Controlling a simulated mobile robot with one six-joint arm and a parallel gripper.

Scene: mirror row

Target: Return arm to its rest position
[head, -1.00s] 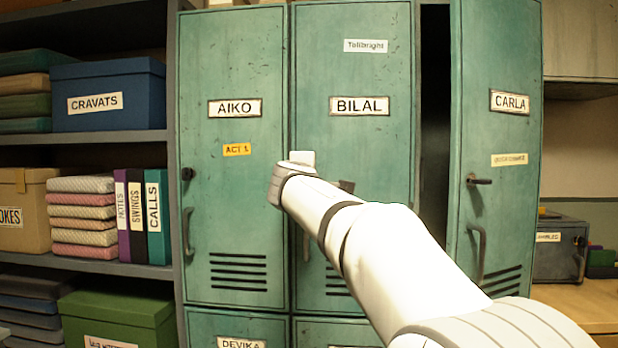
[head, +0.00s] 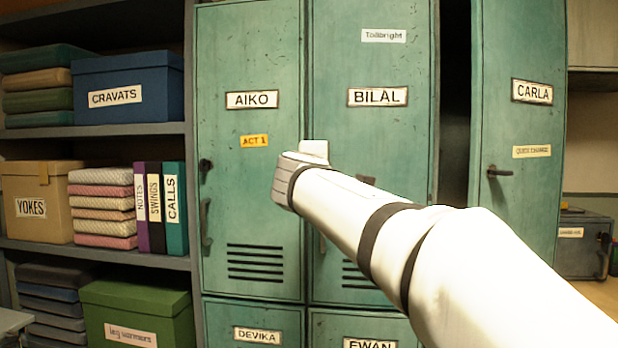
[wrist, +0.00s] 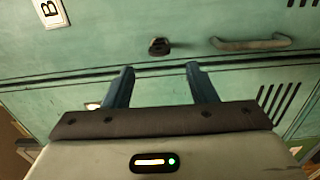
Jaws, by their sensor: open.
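My gripper (wrist: 160,88) shows in the wrist view with its two dark blue fingers apart and nothing between them. It faces the green locker fronts, near a dark knob (wrist: 159,46) and a bar handle (wrist: 250,43). In the head view my white arm reaches from the lower right toward the seam between the AIKO locker (head: 250,60) and the BILAL locker (head: 375,60). The fingers are hidden there behind the arm's end. Both of these doors look shut. I cannot tell the gap between the fingers and the doors.
The CARLA locker door (head: 515,130) stands open at the right, with a dark gap beside it. At the left, shelves (head: 95,131) hold the CRAVATS box (head: 150,97), the YOKES box (head: 50,225), folded cloths and binders. A green box (head: 140,305) sits low. DEVIKA and EWAN lockers are below.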

